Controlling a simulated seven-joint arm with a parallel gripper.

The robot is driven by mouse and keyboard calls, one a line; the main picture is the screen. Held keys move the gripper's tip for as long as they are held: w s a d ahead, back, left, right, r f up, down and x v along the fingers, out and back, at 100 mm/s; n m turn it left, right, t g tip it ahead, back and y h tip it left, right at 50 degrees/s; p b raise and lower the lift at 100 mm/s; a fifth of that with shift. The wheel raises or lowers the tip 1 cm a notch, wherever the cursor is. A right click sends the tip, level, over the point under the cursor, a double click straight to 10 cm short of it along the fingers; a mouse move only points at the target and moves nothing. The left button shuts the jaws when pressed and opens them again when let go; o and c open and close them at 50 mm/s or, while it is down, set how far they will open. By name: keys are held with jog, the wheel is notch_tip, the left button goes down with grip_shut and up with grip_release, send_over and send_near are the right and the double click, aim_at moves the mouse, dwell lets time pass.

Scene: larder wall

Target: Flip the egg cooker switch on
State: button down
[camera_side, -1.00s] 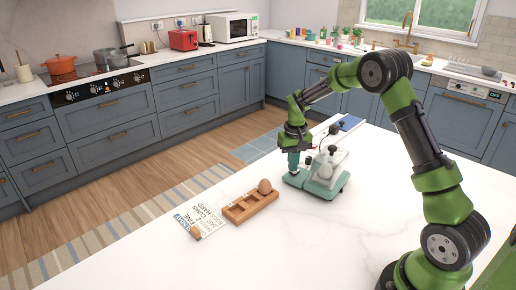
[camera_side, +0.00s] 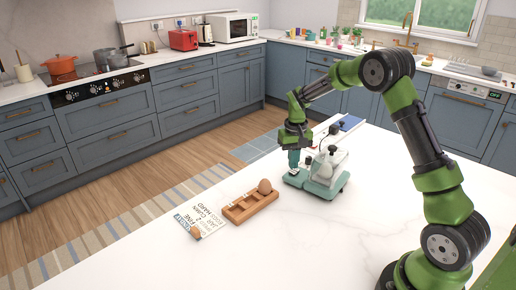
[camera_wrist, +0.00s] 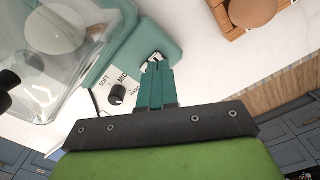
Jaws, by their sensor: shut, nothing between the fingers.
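The egg cooker (camera_side: 324,178) stands on the white counter, with a teal base and a clear lid over pale eggs. In the wrist view its teal base (camera_wrist: 160,35) fills the upper left, with a black dial (camera_wrist: 117,94) beside printed words such as SOFT. My gripper (camera_side: 294,164) points down at the cooker's left end. In the wrist view my gripper (camera_wrist: 155,68) is shut and empty, its teal fingertips at a small pale and dark part (camera_wrist: 153,59), apparently the switch. The fingertips partly cover it, so its position and any contact cannot be told.
A wooden egg tray (camera_side: 250,206) holding a brown egg (camera_side: 264,187) is left of the cooker. A blue item (camera_side: 350,122) lies behind the cooker. The front counter is clear.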

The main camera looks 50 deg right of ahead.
aim_at(292, 172)
jog(key=shift+r, duration=2.55)
jog(key=s+a+r+n+t+y, duration=0.1)
jog(key=s+a+r+t, duration=0.2)
jog(key=s+a+r, duration=0.3)
jog(key=s+a+r+n+t+y, duration=0.1)
jog(key=s+a+r+t, duration=0.3)
jog(key=s+a+r, duration=0.3)
jog(key=s+a, duration=0.5)
jog(key=s, duration=0.4)
jog(key=shift+a+r, duration=0.15)
jog(key=shift+r, duration=0.15)
